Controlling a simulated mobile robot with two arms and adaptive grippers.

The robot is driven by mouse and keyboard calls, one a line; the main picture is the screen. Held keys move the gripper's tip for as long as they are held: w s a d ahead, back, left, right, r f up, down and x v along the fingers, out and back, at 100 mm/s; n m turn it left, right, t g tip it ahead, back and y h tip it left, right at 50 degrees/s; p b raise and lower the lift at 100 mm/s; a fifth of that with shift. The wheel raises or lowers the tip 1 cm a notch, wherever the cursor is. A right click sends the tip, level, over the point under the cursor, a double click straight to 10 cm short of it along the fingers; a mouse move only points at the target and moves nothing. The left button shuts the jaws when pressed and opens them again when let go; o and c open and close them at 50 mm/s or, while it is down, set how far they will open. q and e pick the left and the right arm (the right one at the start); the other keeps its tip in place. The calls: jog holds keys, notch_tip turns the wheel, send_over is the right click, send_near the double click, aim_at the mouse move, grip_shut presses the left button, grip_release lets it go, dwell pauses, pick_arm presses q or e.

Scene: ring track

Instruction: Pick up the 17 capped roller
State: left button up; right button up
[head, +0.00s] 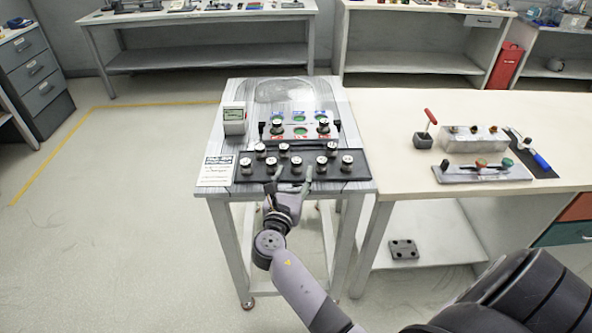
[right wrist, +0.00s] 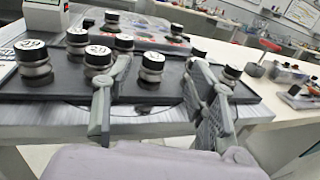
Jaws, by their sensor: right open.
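The numbers on the caps are too small or slanted to read surely, so I cannot tell which is 17. My right gripper (head: 290,185) is open at the tray's front edge. In the right wrist view its fingers (right wrist: 160,78) point at the tray, and one front-row roller (right wrist: 151,69) shows between them, apparently just beyond the tips. Another roller (right wrist: 98,60) stands left of the left finger. My left gripper is not in view.
Behind the tray is a panel with green and red marks and more rollers (head: 324,126). A white device (head: 234,119) and a printed card (head: 216,170) are at the left. A cream table (head: 400,110) with a metal block (head: 475,139) adjoins on the right.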

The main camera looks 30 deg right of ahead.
aim_at(295, 165)
jog(key=shift+w+d+f, duration=0.1)
jog(key=shift+w+d, duration=0.35)
jog(key=b+x, duration=0.2)
jog(key=x, duration=0.1)
jog(key=b+x, duration=0.1)
jog(key=shift+w+a+f, duration=0.1)
jog(key=shift+w+f, duration=0.15)
jog(key=shift+w, duration=0.1)
jog(key=shift+w+d, duration=0.25)
jog(key=shift+r, duration=0.15)
jog(key=shift+s, duration=0.1)
grip_shut()
